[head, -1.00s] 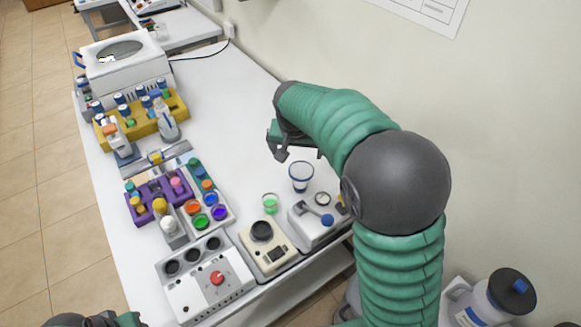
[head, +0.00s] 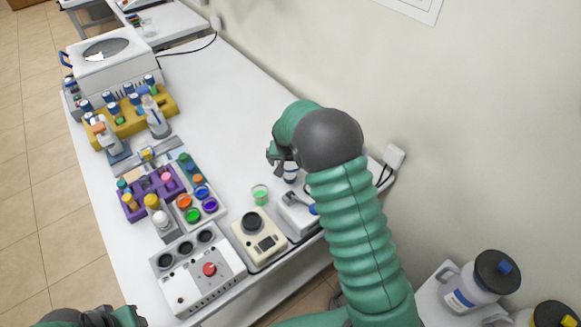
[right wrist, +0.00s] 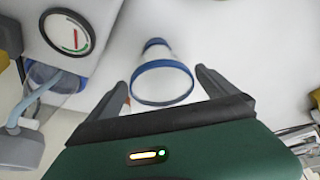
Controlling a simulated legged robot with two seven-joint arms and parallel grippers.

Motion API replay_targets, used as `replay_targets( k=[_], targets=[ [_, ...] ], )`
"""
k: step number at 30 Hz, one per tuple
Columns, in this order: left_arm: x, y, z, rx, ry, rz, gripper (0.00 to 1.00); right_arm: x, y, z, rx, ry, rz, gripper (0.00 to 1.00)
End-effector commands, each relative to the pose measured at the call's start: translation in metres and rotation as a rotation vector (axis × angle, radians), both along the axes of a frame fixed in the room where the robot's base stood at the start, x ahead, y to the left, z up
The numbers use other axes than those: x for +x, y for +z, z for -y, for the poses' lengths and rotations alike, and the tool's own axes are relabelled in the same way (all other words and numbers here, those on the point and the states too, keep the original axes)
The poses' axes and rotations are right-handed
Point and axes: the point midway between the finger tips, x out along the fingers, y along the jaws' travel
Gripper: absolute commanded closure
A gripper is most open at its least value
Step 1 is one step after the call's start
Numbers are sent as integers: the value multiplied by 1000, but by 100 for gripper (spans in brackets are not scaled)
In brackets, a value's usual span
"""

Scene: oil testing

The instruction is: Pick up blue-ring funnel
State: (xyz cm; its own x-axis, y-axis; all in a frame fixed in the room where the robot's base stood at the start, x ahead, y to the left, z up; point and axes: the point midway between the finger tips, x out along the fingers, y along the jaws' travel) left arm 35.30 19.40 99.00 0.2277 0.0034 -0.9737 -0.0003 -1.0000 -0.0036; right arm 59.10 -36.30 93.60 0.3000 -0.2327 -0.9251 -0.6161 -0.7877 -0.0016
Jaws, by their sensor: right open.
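The blue-ring funnel (right wrist: 162,82) shows in the right wrist view as a clear cone with a wide blue rim and a blue band at its narrow end. In the head view only a part of the funnel (head: 290,172) shows beside my right arm, which hides the rest. My right gripper (right wrist: 162,77) is open, with one finger on either side of the funnel's rim; I cannot tell whether they touch it. In the head view the right gripper (head: 277,156) is partly hidden by its own wrist. My left arm's end (head: 95,317) is cut off at the bottom left.
A small beaker with green liquid (head: 260,194) stands left of the funnel. A gauge device (head: 297,214) and a beige device (head: 258,234) are close in front. Purple rack (head: 150,196), yellow rack (head: 130,122) and colored jars are farther left. The table behind the gripper is clear.

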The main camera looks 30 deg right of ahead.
Motion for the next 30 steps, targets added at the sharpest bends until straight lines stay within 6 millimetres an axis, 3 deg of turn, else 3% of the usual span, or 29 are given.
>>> replay_targets(
  k=[3, 18, 26, 30],
  targets=[
    [0, 0, 0, 0, 0, 0, 64, 0, 1, -1, 0, 0, 1, 3],
    [0, 0, 0, 0, 0, 0, 64, 0, 1, 0, -1, 0, 1, 68],
    [0, -1, 0, 0, 0, 0, 64, 0, 4, 0, -1, 0, 2, 70],
    [0, -3, 0, 0, 0, 0, 64, 1, 29, 0, 0, -1, 6, 70]
  ],
)
